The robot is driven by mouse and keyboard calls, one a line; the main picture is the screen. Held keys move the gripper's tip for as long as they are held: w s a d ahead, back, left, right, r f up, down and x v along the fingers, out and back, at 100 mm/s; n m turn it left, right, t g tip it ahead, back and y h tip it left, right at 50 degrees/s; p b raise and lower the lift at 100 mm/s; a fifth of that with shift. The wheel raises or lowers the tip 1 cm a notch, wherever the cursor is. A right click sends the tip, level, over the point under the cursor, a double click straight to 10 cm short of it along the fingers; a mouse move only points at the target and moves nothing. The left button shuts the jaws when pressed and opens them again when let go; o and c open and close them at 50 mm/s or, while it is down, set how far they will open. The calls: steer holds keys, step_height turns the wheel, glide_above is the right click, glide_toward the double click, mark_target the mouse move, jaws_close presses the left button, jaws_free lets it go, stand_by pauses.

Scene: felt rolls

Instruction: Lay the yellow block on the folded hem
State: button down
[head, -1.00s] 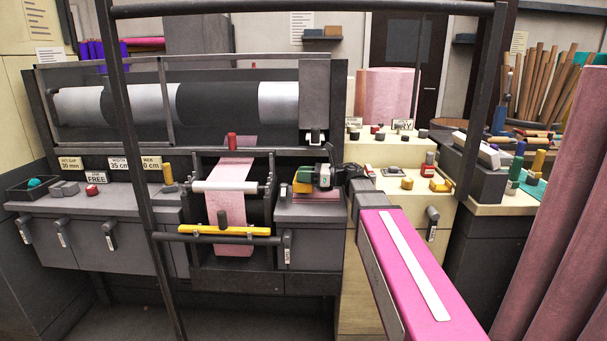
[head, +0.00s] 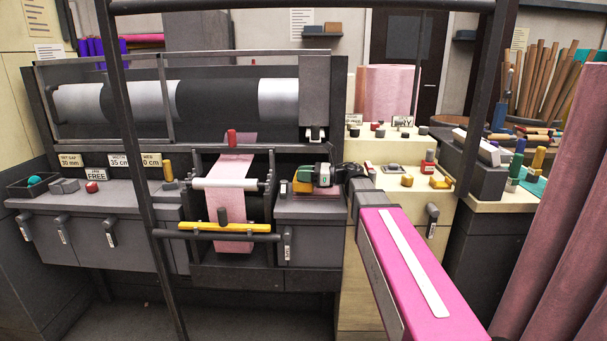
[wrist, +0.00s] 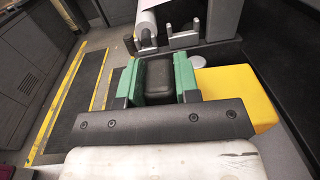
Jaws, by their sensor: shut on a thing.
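My gripper (wrist: 157,82) has green fingers shut on a dark grip-like piece. The yellow block (wrist: 236,92) shows just right of and below the fingers in the wrist view. The dark piece looks like the block's handle, though their join is hidden. In the head view my gripper (head: 318,177) is low over the grey counter right of the roller frame, with a bit of yellow at its left. Pink cloth, apparently the folded hem (head: 300,198), lies on that counter under the gripper, mostly hidden. I cannot tell whether the block touches it.
Left of the gripper stands a roller frame with a pink strip (head: 233,206) and a yellow bar (head: 225,227). A dark rail frame (head: 134,150) crosses the view in front. A cream cabinet (head: 392,153) with small knobs stands to the right.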

steer(key=c, duration=0.8)
jaws_free()
steer(key=shift+r, duration=0.4)
step_height(320, 180, up, 4)
steer(key=shift+f, duration=0.25)
steer(key=s+a+r, duration=0.2)
steer(key=s, duration=0.1)
steer(key=s+a+r, duration=0.2)
steer(key=a, duration=0.1)
steer(key=s+a+r, duration=0.2)
steer(key=s+a, duration=0.1)
steer(key=shift+s+r, duration=0.3)
